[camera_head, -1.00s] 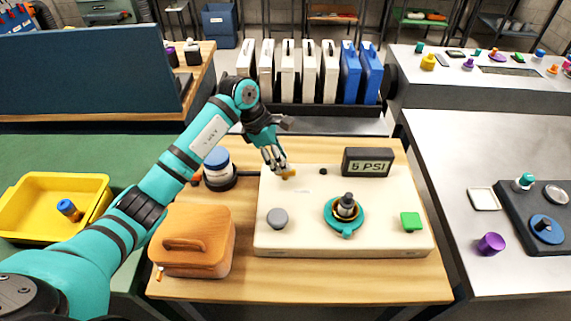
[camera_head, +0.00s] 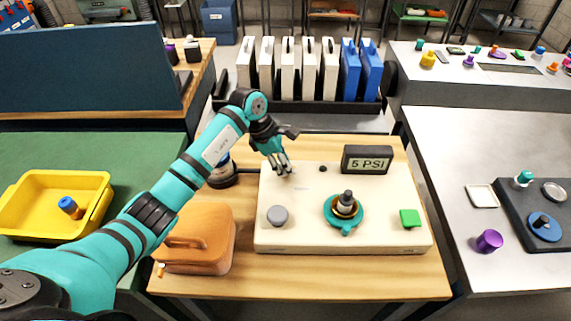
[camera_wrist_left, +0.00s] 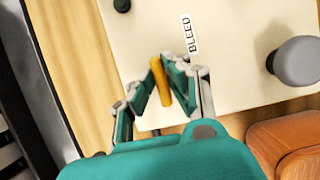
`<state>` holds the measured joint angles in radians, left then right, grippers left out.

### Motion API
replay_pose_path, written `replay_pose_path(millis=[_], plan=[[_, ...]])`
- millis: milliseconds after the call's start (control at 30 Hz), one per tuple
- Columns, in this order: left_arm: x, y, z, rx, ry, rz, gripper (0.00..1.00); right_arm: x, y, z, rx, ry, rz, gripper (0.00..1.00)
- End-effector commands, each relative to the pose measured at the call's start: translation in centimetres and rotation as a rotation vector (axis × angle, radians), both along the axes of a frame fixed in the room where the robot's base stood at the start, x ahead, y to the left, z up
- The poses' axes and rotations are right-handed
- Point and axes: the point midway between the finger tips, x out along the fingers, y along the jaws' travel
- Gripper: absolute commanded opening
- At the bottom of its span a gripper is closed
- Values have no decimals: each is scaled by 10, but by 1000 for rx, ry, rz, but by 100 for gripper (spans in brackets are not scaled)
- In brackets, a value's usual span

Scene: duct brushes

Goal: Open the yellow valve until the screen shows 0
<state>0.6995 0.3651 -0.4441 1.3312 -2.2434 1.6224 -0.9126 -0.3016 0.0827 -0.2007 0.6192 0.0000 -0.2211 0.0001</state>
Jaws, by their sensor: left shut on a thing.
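The yellow valve (camera_wrist_left: 160,80) is a small elongated handle near the "BLEED" label (camera_wrist_left: 189,34) on a cream panel (camera_head: 310,235). My left gripper (camera_wrist_left: 170,80) is shut on the yellow valve, with its fingers on both sides of it. In the head view the left gripper (camera_head: 281,170) is at the panel's back left corner and hides most of the valve. The screen (camera_head: 367,160) at the panel's back right reads "5 PSI". My right gripper is not in view.
The panel also carries a grey knob (camera_head: 277,215), a teal fitting (camera_head: 343,212) and a green button (camera_head: 410,218). An orange case (camera_head: 200,240) stands left of the panel, below my arm. A round dark-based device (camera_head: 222,178) is behind my forearm.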

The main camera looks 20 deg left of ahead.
Motion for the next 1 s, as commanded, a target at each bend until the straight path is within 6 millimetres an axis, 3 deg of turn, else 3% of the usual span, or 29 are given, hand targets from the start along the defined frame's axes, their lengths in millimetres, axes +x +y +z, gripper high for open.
replay_pose_path(millis=[467, 1000], plan=[[0, 2, 0, 4, -3, 100, 0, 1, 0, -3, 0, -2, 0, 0], [0, 1, 0, 3, -4, 571, 0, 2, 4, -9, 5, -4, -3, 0]])
